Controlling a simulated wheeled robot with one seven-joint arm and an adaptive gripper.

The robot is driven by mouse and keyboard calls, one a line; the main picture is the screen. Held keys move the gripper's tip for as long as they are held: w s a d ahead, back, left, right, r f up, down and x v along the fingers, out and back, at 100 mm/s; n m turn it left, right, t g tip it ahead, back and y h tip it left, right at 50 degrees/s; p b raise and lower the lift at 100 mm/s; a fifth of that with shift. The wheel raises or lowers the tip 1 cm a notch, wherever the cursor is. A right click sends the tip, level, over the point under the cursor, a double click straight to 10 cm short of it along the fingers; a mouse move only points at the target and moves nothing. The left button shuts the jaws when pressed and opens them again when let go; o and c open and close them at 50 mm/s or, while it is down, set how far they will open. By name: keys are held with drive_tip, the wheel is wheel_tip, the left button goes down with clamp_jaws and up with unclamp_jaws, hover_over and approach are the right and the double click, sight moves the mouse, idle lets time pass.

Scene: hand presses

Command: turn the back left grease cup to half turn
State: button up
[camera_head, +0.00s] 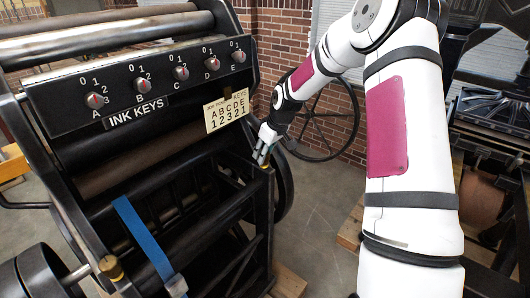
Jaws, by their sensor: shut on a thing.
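A brass grease cup (265,166) sits on top of the black press frame's right post, right of the lower rollers. My gripper (262,158) reaches down onto it from above and is shut on it. The fingers hide most of this cup, so its turn angle and any mark cannot be read. Another brass grease cup (111,268) stands uncovered on the frame at the lower left. I cannot tell from this view alone which of the two is called back left.
A blue strap (145,238) crosses the press. A spoked wheel (322,122) stands behind my arm. Bare floor (312,215) lies right of the press.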

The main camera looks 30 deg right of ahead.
drive_tip(key=o, duration=1.1)
drive_tip(key=shift+o, duration=0.2)
drive_tip(key=v, duration=1.2)
